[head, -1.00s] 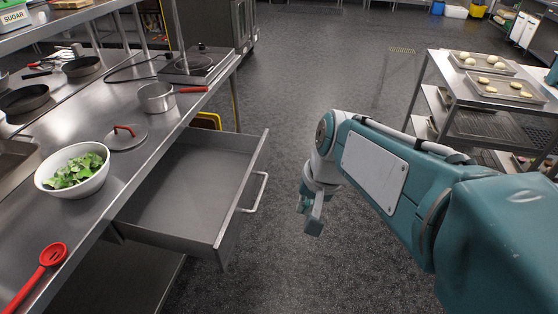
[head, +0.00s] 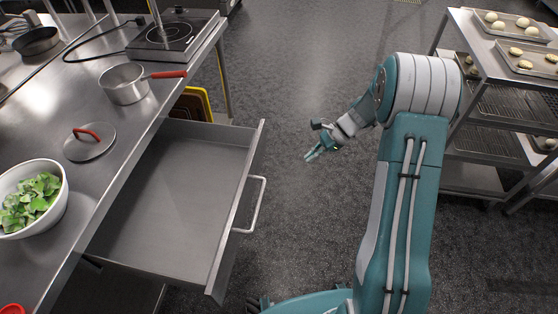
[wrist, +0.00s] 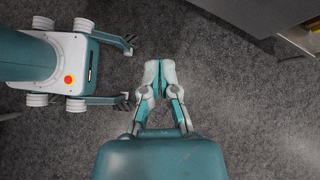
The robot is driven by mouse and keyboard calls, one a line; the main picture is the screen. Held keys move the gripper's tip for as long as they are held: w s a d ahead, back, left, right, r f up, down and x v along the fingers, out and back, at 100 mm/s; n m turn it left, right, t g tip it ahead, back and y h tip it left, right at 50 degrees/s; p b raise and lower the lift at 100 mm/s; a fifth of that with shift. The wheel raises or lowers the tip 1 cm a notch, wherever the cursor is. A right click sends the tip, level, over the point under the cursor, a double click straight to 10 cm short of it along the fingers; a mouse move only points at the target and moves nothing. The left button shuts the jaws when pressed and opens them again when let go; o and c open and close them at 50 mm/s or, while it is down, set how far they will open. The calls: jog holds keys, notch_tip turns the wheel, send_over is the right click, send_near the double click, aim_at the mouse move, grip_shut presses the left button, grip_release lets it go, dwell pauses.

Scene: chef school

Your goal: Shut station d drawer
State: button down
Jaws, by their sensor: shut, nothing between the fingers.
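The station drawer (head: 170,195) under the steel counter is pulled open and looks empty. Its front panel (head: 238,205) faces right and bears a metal bar handle (head: 256,204). My gripper (head: 308,157) is right of the handle, apart from it, with clear floor between them. In the wrist view my gripper (wrist: 158,64) has its fingers together with nothing between them. The wrist view shows dark floor beneath the fingers; the grey metal edge at its top right cannot be surely identified.
The counter (head: 85,190) holds a bowl of greens (head: 32,203), a lid (head: 90,143), a saucepan (head: 124,84) and a hot plate (head: 175,34). A rack with trays of dough (head: 520,60) stands at right. Floor (head: 290,90) between is open.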

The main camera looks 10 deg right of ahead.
jog(key=w+a+r+x, duration=0.1)
jog(key=x, duration=1.2)
jog(key=shift+a+r+m, duration=0.15)
jog(key=shift+a+m, duration=0.15)
jog(key=shift+a, duration=0.15)
